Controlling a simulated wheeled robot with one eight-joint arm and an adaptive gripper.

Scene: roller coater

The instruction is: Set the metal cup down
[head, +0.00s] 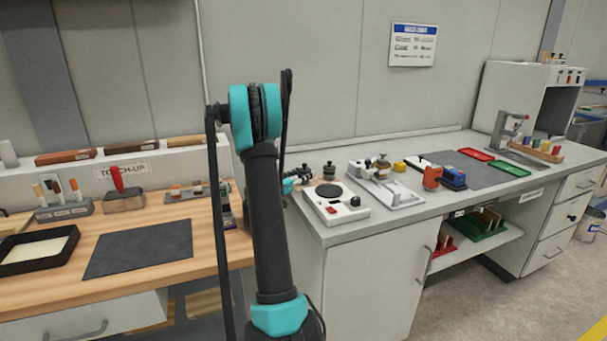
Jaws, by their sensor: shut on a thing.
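My gripper (305,174) shows small and dark just right of my own arm, at the left end of the grey bench. It is shut on a small metal cup (328,172), whose grey top shows at the gripper's right. The cup appears upright, just behind and above the round black plate of a white device (340,205). The fingers' contact with the cup is too small to make out. I cannot tell whether the cup's base touches anything.
A second white apparatus (395,196) stands to the right, near orange (432,178) and blue (454,179) items. A dark mat (470,176) and red (476,154) and green (510,169) trays lie farther right. The wooden bench (215,244) is at left.

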